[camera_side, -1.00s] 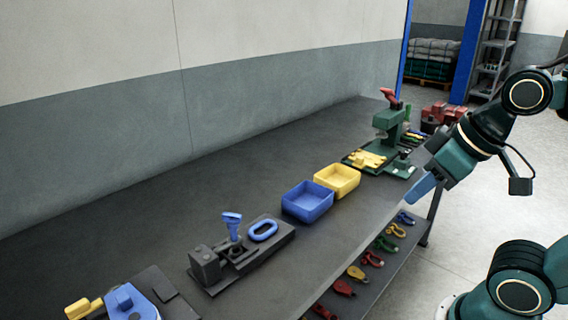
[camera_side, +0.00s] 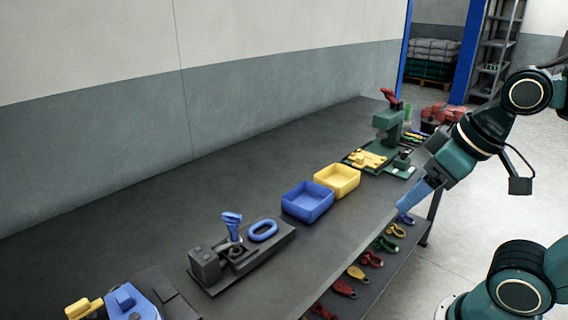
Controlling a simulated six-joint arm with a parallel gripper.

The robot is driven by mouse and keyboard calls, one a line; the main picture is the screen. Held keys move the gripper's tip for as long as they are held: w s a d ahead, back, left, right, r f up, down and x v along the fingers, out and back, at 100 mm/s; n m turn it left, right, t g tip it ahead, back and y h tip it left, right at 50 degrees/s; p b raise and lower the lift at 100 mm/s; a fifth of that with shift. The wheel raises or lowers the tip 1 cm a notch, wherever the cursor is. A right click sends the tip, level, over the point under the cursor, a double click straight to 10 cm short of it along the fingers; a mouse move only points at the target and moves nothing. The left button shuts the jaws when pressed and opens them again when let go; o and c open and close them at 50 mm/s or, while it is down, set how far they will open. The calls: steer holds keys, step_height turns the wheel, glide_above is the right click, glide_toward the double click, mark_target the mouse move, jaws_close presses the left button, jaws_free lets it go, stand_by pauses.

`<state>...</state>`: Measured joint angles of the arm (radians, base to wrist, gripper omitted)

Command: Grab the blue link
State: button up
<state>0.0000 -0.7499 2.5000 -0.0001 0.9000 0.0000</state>
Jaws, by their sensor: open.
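The blue link (camera_side: 263,230) is an oval ring lying on a dark fixture (camera_side: 245,262) on the workbench. Beside it on the same fixture stands a blue-handled tool (camera_side: 232,226). My gripper (camera_side: 408,203) has blue fingers and hangs near the front edge of the bench, to the right of the blue link and well apart from it. It is open and holds nothing that I can see. The gap between its fingers is hard to make out from this side.
A blue bin (camera_side: 307,202) and a yellow bin (camera_side: 337,180) stand between the link's fixture and a green press (camera_side: 388,128). A blue and grey device (camera_side: 130,303) sits at the near left. Several coloured shackles and hooks (camera_side: 372,259) lie on a lower shelf.

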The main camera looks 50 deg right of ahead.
steer(key=w+a+r+n+g, duration=0.25)
steer(key=w+n, duration=0.65)
steer(key=w, duration=0.7)
steer(key=w+a+f+n+g, duration=0.1)
steer(key=w+a+f+n, duration=0.1)
steer(key=w+f+n, duration=0.2)
steer(key=w+a+f+n+g, duration=0.2)
steer(key=w+f+n, duration=0.3)
steer(key=w, duration=0.6)
steer(key=shift+a, duration=0.2)
steer(key=shift+w+f, duration=0.1)
steer(key=shift+f, duration=4.25)
